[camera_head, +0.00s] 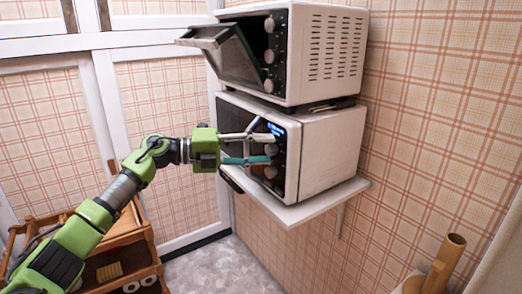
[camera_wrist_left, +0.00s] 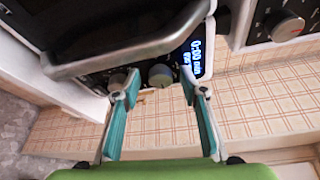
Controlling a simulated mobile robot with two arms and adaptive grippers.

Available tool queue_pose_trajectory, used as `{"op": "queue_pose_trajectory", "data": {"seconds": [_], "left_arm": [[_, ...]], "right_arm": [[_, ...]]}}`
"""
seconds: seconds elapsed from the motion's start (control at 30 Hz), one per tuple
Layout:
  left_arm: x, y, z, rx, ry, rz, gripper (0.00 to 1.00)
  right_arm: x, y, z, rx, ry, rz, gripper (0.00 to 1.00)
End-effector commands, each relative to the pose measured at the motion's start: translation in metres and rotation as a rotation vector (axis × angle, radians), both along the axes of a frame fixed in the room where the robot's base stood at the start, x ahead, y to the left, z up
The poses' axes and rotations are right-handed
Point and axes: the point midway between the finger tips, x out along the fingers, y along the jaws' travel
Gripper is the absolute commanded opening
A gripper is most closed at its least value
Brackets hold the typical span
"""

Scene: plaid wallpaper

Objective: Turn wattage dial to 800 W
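The lower microwave (camera_head: 325,150) stands on a white shelf, its dark control panel facing my left arm. Its lit display (camera_head: 276,130) reads 0:00 min in the left wrist view (camera_wrist_left: 196,58). Two round dials sit below the display: an upper dial (camera_head: 271,149) and a lower dial (camera_head: 271,172). My left gripper (camera_head: 268,149) is open at the panel. In the left wrist view, the gripper (camera_wrist_left: 158,88) has its fingertips spread on either side of the upper dial (camera_wrist_left: 160,75); contact cannot be told. The lower dial (camera_wrist_left: 118,79) is partly behind one finger. Dial markings are unreadable.
An oven (camera_head: 325,55) with its door (camera_head: 230,57) tilted open sits on top of the microwave. The white shelf (camera_head: 300,212) ends just below. A wooden cart (camera_head: 125,240) stands at lower left. A door handle bar (camera_wrist_left: 130,50) crosses the wrist view.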

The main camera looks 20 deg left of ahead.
Motion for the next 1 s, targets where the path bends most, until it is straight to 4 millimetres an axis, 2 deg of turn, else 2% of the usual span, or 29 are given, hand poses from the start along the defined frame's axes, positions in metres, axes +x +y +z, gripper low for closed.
{"op": "queue_pose_trajectory", "data": {"seconds": [0.17,0.6,0.8,1.0], "left_arm": [[-0.007,0.015,0.001,0.0,0.001,0.003,0.39],[-0.05,0.089,0.007,0.001,0.001,0.002,0.39],[-0.059,0.102,0.009,0.0,0.001,0.0,0.39],[-0.06,0.104,0.009,0.001,0.0,0.0,0.39]], "right_arm": [[0.0,0.0,0.0,0.0,0.0,0.0,0.4],[0.0,0.001,0.0,0.002,0.0,-0.001,0.4],[0.0,0.002,0.0,0.002,0.0,-0.001,0.4],[0.0,0.002,0.0,0.002,0.0,-0.001,0.4]]}}
